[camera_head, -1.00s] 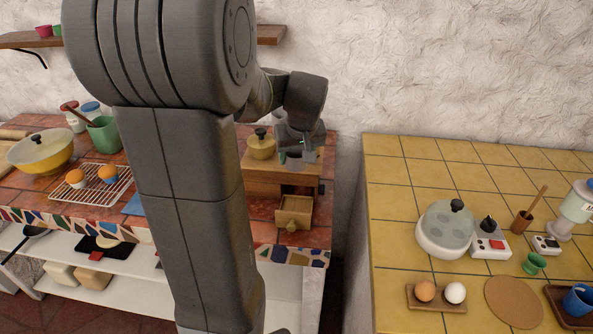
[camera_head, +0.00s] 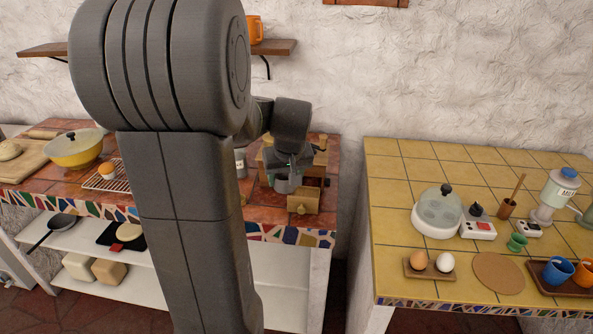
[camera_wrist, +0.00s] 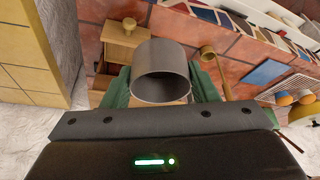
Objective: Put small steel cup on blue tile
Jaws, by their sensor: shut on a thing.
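The small steel cup (camera_wrist: 161,72) is between the green fingers of my gripper (camera_wrist: 161,90) in the wrist view, its open rim facing the camera. In the head view the cup (camera_head: 287,184) hangs from my gripper (camera_head: 290,165), in front of a wooden box with a drawer. The gripper is shut on the cup. The blue tile (camera_wrist: 264,73) lies flat on the red-tiled counter in the wrist view, to the right of the cup and apart from it. My arm hides the tile in the head view.
The wooden drawer (camera_head: 304,201) stands open beside the cup; its knob shows in the wrist view (camera_wrist: 129,23). A brass-coloured ladle-like thing (camera_wrist: 207,52) lies between cup and tile. The yellow counter (camera_head: 395,190) is across a gap.

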